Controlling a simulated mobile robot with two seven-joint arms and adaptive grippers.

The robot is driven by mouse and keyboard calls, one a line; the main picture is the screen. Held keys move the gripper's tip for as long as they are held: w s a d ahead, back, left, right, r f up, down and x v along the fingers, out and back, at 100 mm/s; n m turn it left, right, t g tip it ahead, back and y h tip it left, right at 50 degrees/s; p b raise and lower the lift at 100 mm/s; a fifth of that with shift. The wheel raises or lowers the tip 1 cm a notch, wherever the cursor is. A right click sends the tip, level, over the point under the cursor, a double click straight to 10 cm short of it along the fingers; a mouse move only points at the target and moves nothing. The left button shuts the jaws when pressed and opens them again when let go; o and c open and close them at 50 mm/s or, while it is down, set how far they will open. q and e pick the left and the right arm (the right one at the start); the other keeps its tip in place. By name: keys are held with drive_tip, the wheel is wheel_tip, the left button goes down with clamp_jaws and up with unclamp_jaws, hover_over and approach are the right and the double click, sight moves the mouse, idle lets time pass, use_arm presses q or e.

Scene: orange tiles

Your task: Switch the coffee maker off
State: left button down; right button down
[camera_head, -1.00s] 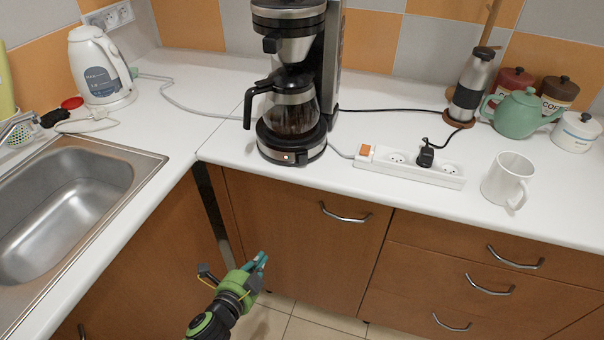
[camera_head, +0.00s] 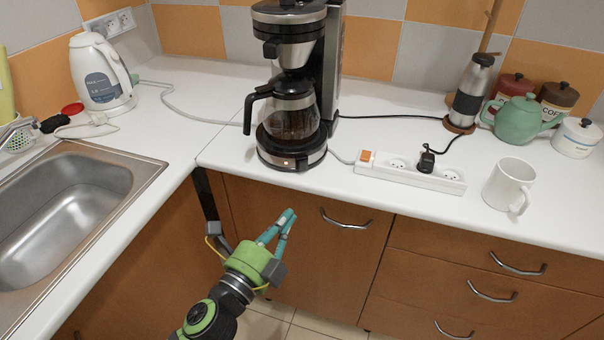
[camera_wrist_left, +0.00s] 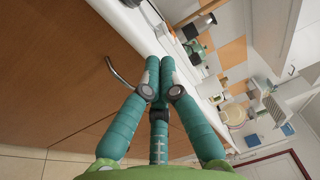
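The coffee maker (camera_head: 297,98) stands upright on the white counter, black and steel, with a glass carafe (camera_head: 292,115) seated on its round base. A small lit orange-red switch (camera_head: 288,163) is on the front of that base. My left gripper (camera_head: 289,216), green with teal fingers, is in front of the cabinet door, below the counter edge and apart from the coffee maker. Its fingertips (camera_wrist_left: 160,66) are together in the left wrist view, with nothing seen between them. The coffee maker cannot be made out in the wrist view. My right gripper is not in view.
A white power strip (camera_head: 410,173) with an orange switch and a black plug lies right of the coffee maker. A white mug (camera_head: 509,185) stands near the counter edge. A sink (camera_head: 75,205) and white kettle (camera_head: 101,73) are left. Counter front edge and door handle (camera_head: 346,219) are close to my arm.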

sight(303, 166)
use_arm(q)
drive_tip(key=x, duration=0.3)
drive_tip(key=a+p+x, duration=0.1)
drive_tip(key=x, duration=0.3)
drive_tip(key=w+a+p+x, duration=0.1)
drive_tip(key=x, duration=0.3)
drive_tip(key=shift+w+d+r, duration=0.1)
drive_tip(key=shift+w+d, duration=0.05)
drive_tip(key=shift+w, duration=0.35)
